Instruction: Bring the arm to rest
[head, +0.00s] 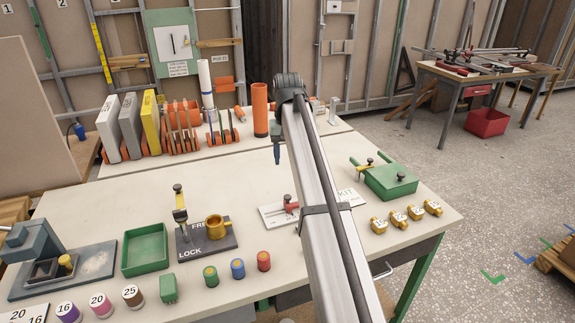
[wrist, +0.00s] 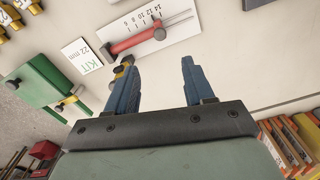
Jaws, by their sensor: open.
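My gripper (head: 277,155) hangs above the far right part of the workbench (head: 240,195) in the head view, at the end of my raised arm. Only part of its blue fingers shows there. In the wrist view my gripper (wrist: 158,64) has its two blue fingers spread apart, with nothing between them. Beyond the fingertips a red-handled tool (wrist: 135,41) lies on a white scale card (wrist: 172,12). A small yellow and black part shows right by the left fingertip; I cannot tell whether it touches.
A green box (head: 390,181) and several brass fittings (head: 397,219) are at the bench's right. An orange tube (head: 260,110) and a rack of orange holders (head: 182,130) stand behind. A green tray (head: 145,249) and a lock fixture (head: 207,240) stand at front left. Mid-bench is mostly bare.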

